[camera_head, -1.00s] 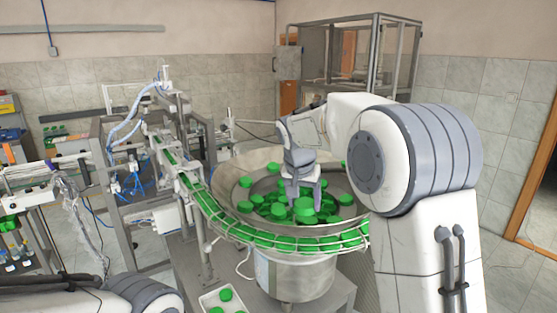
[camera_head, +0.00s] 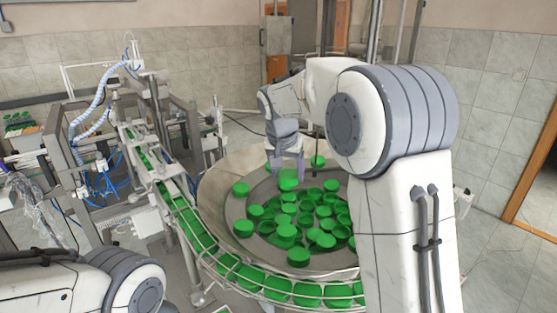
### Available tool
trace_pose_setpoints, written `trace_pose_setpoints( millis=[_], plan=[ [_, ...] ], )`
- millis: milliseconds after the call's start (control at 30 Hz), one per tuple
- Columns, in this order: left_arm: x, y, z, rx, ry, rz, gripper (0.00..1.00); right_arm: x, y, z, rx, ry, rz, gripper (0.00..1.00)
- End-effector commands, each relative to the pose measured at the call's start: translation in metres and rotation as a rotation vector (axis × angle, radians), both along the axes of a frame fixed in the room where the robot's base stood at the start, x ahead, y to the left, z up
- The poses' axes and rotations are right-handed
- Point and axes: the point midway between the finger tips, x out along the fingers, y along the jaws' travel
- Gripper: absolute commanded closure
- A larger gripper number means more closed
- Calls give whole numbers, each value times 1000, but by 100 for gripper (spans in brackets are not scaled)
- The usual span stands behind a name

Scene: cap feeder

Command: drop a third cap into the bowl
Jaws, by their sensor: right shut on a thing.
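The bowl (camera_head: 222,197) is a wide metal feeder dish with several loose green caps (camera_head: 286,230) spread over its floor. My right gripper (camera_head: 287,172) points down over the far part of the bowl, as seen in the head view. It is shut on a green cap (camera_head: 288,184), held at its fingertips. How high this cap is above the bowl floor is hard to tell. My right arm hides the bowl's right side. My left arm shows at the lower left, but its gripper is out of the picture.
A curved rail (camera_head: 187,215) filled with green caps wraps round the bowl's near left side. A metal frame machine (camera_head: 150,100) with blue hoses stands at the left.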

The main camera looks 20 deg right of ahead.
Motion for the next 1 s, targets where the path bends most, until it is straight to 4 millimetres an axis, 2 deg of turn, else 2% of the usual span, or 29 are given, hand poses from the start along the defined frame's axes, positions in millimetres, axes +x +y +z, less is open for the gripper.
trace_pose_setpoints(
  millis=[267, 700, 1000],
  plan=[
    [0, 0, -11, 0, 0, -1, 50, 0, -1, -13, 0, 1, -1, 79],
    [0, 0, -48, 1, 0, -4, 50, 0, 1, -59, 0, 1, 1, 79],
    [0, 0, -48, 1, 0, -5, 50, 0, 1, -60, 0, 0, 2, 79]
  ],
)
